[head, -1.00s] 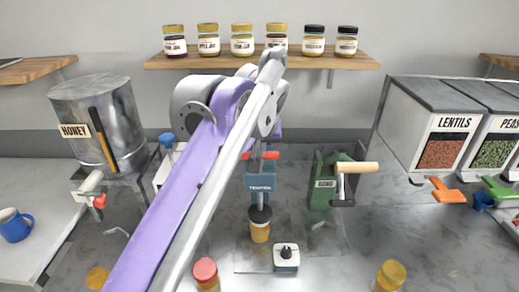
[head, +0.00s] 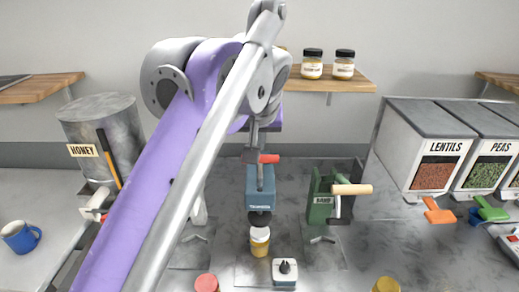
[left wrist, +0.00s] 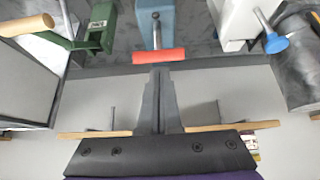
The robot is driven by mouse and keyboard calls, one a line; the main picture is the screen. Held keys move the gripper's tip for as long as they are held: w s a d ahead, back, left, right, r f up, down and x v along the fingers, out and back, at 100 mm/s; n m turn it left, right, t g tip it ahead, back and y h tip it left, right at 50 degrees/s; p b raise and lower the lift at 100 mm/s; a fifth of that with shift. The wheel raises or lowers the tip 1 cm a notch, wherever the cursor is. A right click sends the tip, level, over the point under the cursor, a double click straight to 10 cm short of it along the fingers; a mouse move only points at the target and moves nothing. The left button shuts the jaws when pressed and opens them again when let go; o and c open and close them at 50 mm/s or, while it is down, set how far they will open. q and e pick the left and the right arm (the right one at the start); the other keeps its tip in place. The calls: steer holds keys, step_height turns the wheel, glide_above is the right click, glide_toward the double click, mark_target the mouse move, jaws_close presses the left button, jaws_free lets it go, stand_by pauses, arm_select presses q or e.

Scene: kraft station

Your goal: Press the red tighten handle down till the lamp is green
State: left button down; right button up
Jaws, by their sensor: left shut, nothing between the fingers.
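The blue tighten press (head: 260,187) stands in the middle of the bench. Its red handle (head: 269,158) sticks out at the top; in the left wrist view the red handle (left wrist: 159,56) lies crosswise just beyond my fingertips. My left gripper (head: 253,152) is shut and empty, close beside the handle; I cannot tell if it touches. It also shows in the left wrist view (left wrist: 158,72). A jar with a white top (head: 260,241) stands under the press's dark head (head: 260,218), with its top visible below the head. I cannot make out a lit lamp. My right gripper is not in view.
A green band press (head: 321,200) with a wooden-grip crank stands right of the tighten press. A small white block with a dark knob (head: 285,273) sits in front. The honey tank (head: 100,135) stands left, bins (head: 435,145) right. My left arm hides part of the shelf.

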arm_select(q)
steer(key=shift+v, duration=1.05)
steer(key=shift+r, duration=0.1)
steer(key=s+a+f, duration=0.5)
steer(key=s+f, duration=0.1)
steer(key=f, duration=0.6)
steer(key=s+a+f, duration=0.6)
steer(key=f, duration=0.7)
steer(key=s+a+f+g, duration=0.1)
steer(key=s+a+f, duration=0.4)
steer(key=f, duration=0.7)
steer(key=shift+s+a+f, duration=0.3)
steer(key=shift+s+a, duration=0.1)
steer(key=shift+s, duration=0.65)
